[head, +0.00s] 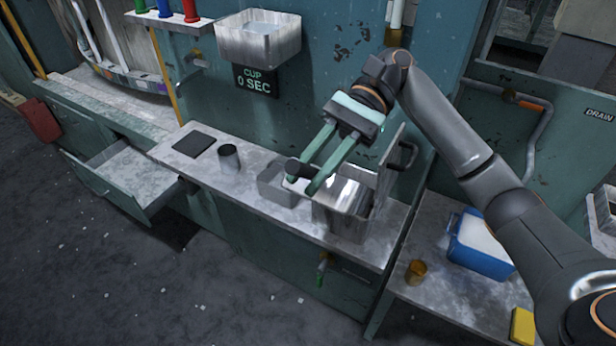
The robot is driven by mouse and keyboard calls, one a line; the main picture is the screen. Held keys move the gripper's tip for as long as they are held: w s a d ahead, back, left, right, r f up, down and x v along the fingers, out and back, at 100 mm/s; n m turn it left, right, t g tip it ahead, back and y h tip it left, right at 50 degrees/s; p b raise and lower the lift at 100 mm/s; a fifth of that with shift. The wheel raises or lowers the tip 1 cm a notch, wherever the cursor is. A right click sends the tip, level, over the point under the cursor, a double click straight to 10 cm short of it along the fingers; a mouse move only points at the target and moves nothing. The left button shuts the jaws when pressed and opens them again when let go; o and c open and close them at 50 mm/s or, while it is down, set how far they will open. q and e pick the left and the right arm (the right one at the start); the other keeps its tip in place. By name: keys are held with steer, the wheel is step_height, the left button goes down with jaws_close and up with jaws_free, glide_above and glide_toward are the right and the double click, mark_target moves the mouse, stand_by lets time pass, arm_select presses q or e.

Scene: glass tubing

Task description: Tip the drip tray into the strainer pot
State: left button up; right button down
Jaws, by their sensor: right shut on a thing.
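The strainer pot (341,210) is a shiny square-sided metal vessel on the counter, with an upright plate and a dark handle (403,156) at its right. My right gripper (304,179) is shut on a short dark handle (297,168) at the pot's left rim. I take this handle to be the drip tray's. A pale metal edge shows under the fingers, and I cannot tell its tilt. A grey open-topped metal box (272,187) sits just left of the pot; whether the handle joins it is unclear. My left gripper is out of view.
A metal cup (229,158) and dark pad (194,144) are on the counter's left. A wall basin (258,41) hangs above a "CUP 0 SEC" sign (257,80). A drawer (123,176) stands open at left. A blue tub (479,246) and amber cup (416,271) sit at right.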

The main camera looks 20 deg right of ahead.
steer(key=shift+w+d+r+g+y, duration=0.15)
steer(key=shift+w+d+r+y, duration=0.15)
steer(key=shift+r, duration=0.15)
steer(key=shift+w+d+r+g+y, duration=0.15)
steer(key=shift+d+r+y, duration=0.15)
steer(key=shift+r, duration=0.2)
steer(key=shift+w+d+r+g+y, duration=0.1)
steer(key=shift+w+d+r+y, duration=0.15)
steer(key=shift+d+r, duration=0.15)
stand_by(2.6)
